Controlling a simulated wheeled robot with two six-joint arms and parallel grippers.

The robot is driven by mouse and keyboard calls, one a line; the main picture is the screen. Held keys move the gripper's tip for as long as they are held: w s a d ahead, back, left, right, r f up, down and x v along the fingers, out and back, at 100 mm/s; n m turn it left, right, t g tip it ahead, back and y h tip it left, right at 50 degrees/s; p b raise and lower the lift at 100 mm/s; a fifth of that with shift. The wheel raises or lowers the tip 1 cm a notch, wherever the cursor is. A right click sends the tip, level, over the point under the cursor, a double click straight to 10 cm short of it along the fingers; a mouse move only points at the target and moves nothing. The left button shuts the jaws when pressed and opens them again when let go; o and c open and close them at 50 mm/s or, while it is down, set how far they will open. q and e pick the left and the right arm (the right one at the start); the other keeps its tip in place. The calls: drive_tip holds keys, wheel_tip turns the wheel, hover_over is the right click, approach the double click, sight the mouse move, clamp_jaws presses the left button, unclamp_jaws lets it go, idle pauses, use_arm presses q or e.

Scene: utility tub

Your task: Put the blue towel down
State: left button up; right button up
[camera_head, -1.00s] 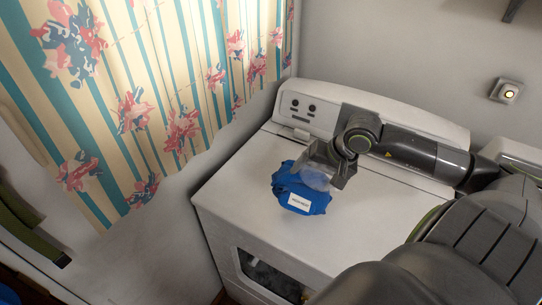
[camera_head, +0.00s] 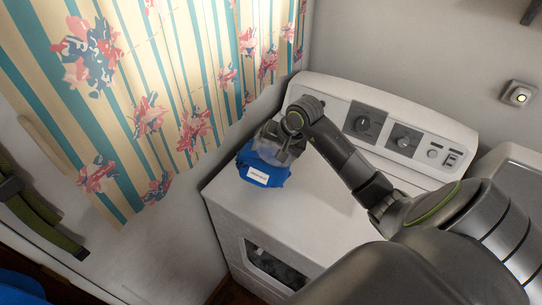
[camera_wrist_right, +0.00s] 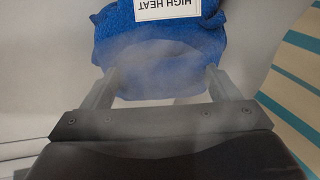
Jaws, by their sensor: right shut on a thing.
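The blue towel (camera_head: 264,166) is a bunched cloth with a white label. It is over the left part of the white machine's top (camera_head: 300,205). I cannot tell whether its underside touches that top. My right gripper (camera_head: 273,148) is shut on the towel from above. In the right wrist view the towel (camera_wrist_right: 160,45) lies between the two fingers (camera_wrist_right: 163,82), its label reading "HIGH HEAT" upside down. Part of the towel is hidden by the gripper. My left gripper is not in view.
The machine's control panel (camera_head: 385,120) with knobs stands behind my right arm. A striped floral curtain (camera_head: 150,90) hangs close to the left of the towel. The machine's top is clear in front and to the right of the towel. Another white appliance (camera_head: 512,165) stands at the right.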

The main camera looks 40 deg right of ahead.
sight(271, 162)
drive_tip(key=shift+w+a, duration=0.15)
drive_tip(key=shift+w, duration=0.05)
drive_tip(key=shift+f+p, duration=0.15)
drive_tip(key=shift+p, duration=0.25)
wheel_tip(271, 162, down, 2)
drive_tip(key=shift+p, duration=0.75)
drive_tip(key=shift+f, duration=0.55)
drive_tip(key=shift+f, duration=0.2)
drive_tip(key=o, duration=1.4)
drive_tip(key=shift+c, duration=0.2)
drive_tip(key=shift+s+r, duration=0.1)
